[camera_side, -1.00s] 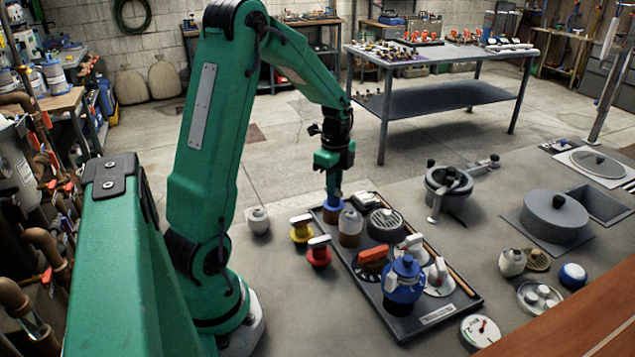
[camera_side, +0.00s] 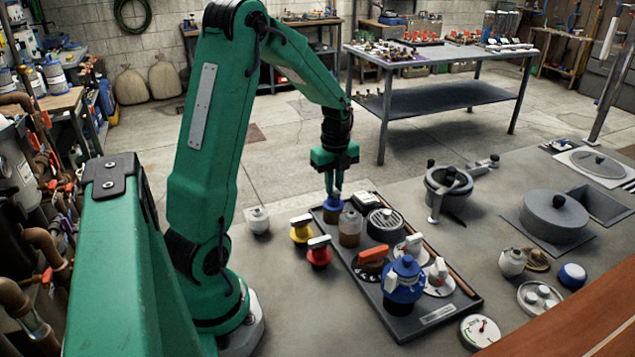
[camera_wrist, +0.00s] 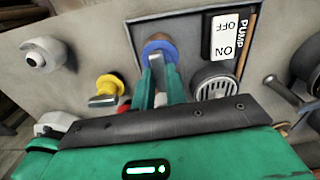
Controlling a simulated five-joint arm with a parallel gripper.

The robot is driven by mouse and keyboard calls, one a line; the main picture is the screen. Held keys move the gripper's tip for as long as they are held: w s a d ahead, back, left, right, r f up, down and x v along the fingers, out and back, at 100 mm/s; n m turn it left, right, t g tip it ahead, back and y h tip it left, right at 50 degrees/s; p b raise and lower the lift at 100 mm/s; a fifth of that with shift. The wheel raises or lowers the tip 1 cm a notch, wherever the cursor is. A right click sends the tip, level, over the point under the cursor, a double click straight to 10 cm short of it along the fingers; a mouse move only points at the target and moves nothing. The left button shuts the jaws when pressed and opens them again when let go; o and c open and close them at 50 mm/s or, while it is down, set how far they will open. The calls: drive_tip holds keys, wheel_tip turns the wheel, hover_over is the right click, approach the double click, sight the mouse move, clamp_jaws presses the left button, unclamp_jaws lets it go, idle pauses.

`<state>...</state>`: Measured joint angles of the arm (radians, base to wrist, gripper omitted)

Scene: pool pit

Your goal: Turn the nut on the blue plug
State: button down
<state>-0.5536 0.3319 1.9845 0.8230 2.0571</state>
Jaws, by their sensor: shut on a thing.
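The blue plug (camera_side: 334,205) stands at the far left corner of the dark tray (camera_side: 436,316), and its blue top also shows in the wrist view (camera_wrist: 158,47). My gripper (camera_side: 335,190) points straight down over it, with its fingers at the plug's top. In the wrist view the two green fingers (camera_wrist: 160,72) are close together at the blue plug and shut on its nut.
A yellow plug (camera_side: 300,232) and a red plug (camera_side: 319,254) stand left of the tray. A larger blue valve (camera_side: 404,282) stands at the near end.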

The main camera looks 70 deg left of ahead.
drive_tip(key=c, duration=1.4)
unclamp_jaws()
drive_tip(key=shift+r, duration=3.85)
drive_tip(key=shift+d+r, duration=0.1)
